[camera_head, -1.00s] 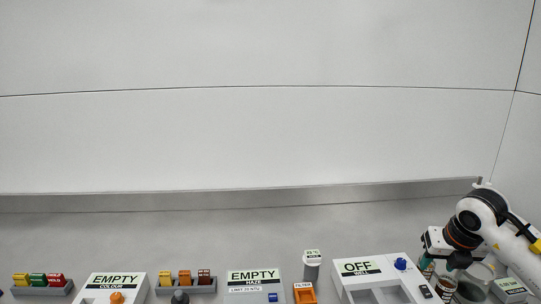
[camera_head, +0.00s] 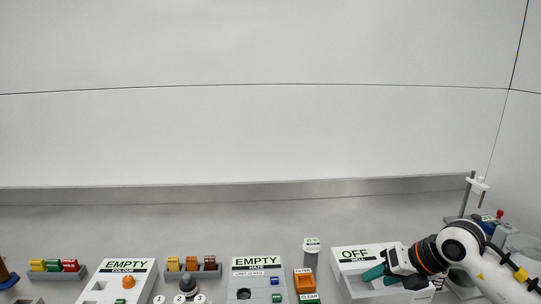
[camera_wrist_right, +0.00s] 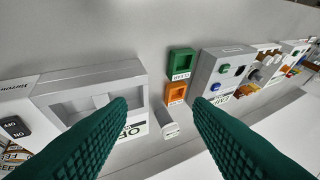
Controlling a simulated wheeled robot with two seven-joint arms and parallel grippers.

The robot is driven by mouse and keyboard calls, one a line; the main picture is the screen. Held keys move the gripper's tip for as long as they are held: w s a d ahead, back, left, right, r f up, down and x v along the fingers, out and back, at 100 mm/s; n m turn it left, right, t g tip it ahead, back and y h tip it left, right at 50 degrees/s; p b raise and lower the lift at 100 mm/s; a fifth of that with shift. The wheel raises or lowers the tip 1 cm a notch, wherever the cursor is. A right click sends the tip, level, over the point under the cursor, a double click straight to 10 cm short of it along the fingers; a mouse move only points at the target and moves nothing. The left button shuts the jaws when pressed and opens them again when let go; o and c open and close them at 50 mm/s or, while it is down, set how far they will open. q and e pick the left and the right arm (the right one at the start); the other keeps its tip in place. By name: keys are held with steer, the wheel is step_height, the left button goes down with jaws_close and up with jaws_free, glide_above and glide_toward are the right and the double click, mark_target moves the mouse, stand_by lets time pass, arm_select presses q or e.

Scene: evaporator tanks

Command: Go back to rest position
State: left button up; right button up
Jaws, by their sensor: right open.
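My right gripper (camera_head: 368,277) reaches in from the right over the white box marked OFF / WELL (camera_head: 344,261). Its teal fingers point left and cover part of the box. In the right wrist view the gripper (camera_wrist_right: 160,102) shows two ribbed teal fingers spread wide with nothing between them. The OFF box (camera_wrist_right: 88,80) lies beyond the left finger there. I do not see my left gripper in either view.
Left of the OFF box stand a grey capped cylinder (camera_head: 310,257), an orange tray (camera_head: 304,282) and a white EMPTY / HAZE box (camera_head: 257,268). Farther left is the EMPTY / COLOUR box (camera_head: 126,268). A thin stand (camera_head: 468,195) rises at the right. The back of the counter is clear.

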steer(key=s+a+y, duration=0.2)
steer(key=a+y, duration=0.3)
steer(key=a, duration=0.3)
steer(key=s+a+r+m+t+y, duration=0.4)
steer(key=a+r+m+t+y, duration=0.3)
steer(key=r+m+t, duration=0.15)
steer(key=d+f+m+t+h, duration=0.4)
steer(key=d+m+t+h, duration=0.45)
steer(key=m+h, duration=0.7)
steer(key=s+d+f+m+g+h, duration=0.3)
steer(key=d+f+m+g+h, duration=0.15)
steer(key=f+m+g, duration=0.4)
steer(key=s+a+f+m+g+y, duration=0.1)
steer(key=s+f+g+y, duration=0.1)
steer(key=s+f+g, duration=0.55)
steer(key=s+a+f+m+g+y, duration=0.1)
steer(key=s+f+g, duration=0.2)
steer(key=s+f, duration=0.85)
step_height(320, 180, down, 22)
steer(key=s, duration=0.3)
steer(key=s+d+f+g, duration=0.2)
steer(key=s+d+f, duration=0.1)
steer(key=s+f, duration=1.3)
steer(key=shift+s+d+f, duration=0.15)
steer(key=shift+s+f, duration=0.25)
steer(key=shift+f, duration=0.5)
